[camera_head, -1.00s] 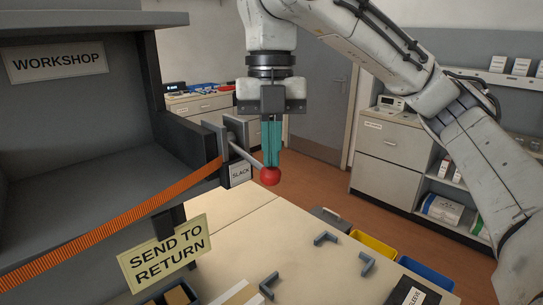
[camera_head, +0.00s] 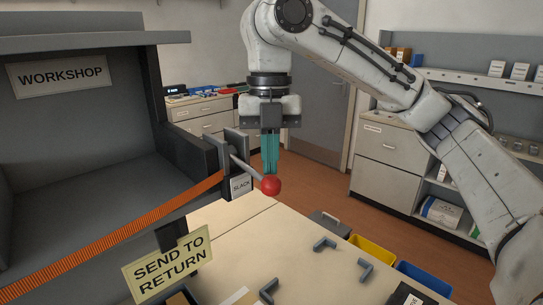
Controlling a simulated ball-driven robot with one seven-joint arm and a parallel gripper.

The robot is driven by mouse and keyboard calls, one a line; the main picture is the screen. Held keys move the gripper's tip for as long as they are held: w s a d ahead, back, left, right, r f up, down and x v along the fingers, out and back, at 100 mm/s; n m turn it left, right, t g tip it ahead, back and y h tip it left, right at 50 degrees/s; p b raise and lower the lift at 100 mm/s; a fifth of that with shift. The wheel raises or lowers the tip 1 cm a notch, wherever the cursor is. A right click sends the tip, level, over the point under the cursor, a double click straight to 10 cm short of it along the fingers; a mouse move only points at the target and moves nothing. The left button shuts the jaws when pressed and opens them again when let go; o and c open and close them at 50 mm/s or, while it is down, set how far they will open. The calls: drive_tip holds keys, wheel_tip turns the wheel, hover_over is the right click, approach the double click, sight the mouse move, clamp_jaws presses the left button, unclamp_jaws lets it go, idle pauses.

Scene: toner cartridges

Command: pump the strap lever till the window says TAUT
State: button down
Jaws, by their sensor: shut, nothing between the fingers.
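The strap lever is a grey rod (camera_head: 244,167) ending in a red ball knob (camera_head: 271,185), on a grey bracket (camera_head: 234,148) at the right post of the grey shelf unit. The lever slopes down to the right. Beneath it a small window (camera_head: 240,186) reads SLACK. An orange strap (camera_head: 130,229) runs from the bracket down to the lower left. My gripper (camera_head: 270,172) points straight down with its teal fingers together and empty. Its fingertips are right at the top of the red knob; I cannot tell whether they touch it.
A SEND TO RETURN sign (camera_head: 168,263) hangs at the shelf's front. The pale table (camera_head: 290,238) holds grey corner brackets (camera_head: 325,244). Yellow (camera_head: 370,250) and blue (camera_head: 424,278) bins stand at its far right edge. Cabinets stand behind.

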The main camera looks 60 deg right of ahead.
wheel_tip(320, 180, up, 11)
drive_tip(key=shift+w+d+f, duration=0.2)
drive_tip(key=shift+w+d, duration=0.1)
drive_tip(key=shift+d, duration=0.15)
drive_tip(key=shift+a, duration=0.1)
idle(1.9)
